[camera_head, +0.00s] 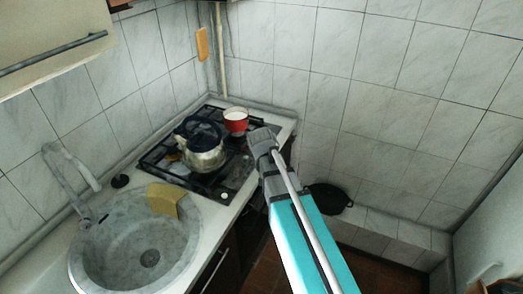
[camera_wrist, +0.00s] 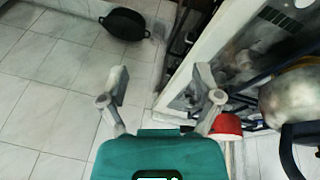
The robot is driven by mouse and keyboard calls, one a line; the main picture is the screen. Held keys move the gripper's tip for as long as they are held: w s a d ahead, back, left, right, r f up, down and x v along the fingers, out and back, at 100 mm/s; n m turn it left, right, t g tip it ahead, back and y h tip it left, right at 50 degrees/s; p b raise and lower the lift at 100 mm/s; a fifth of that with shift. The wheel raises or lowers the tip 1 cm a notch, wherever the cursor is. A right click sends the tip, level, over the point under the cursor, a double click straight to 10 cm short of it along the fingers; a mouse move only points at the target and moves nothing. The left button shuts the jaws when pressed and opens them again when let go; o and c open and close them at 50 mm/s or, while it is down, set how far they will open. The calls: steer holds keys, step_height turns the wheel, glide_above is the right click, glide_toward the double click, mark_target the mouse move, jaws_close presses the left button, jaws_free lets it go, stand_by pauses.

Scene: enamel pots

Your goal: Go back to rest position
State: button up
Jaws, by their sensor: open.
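My arm reaches in from the bottom right in the head view, with my gripper (camera_head: 262,138) close to the right side of a small red pot with a white inside (camera_head: 236,121). In the wrist view my gripper (camera_wrist: 161,82) has its two fingers spread wide, with nothing held between them. The red pot (camera_wrist: 227,125) shows there beside and partly behind the right finger. I cannot tell whether they touch. In the head view the pot stands at the back right of the black stove (camera_head: 228,188).
A shiny kettle (camera_head: 203,158) with a dark top stands left of the red pot. A black pan (camera_head: 328,198) sits on a tiled ledge at right. A round sink (camera_head: 110,262), a faucet (camera_head: 72,172) and a yellowish piece (camera_head: 163,200) are at left. Tiled walls close the corner.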

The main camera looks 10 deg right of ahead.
steer(key=s+n+g+y, duration=0.2)
steer(key=s+n, duration=0.1)
steer(key=s, duration=1)
steer(key=shift+s+f+y, duration=0.3)
steer(key=shift+s+f, duration=0.05)
steer(key=shift+f, duration=0.05)
jaws_close()
stand_by(1.3)
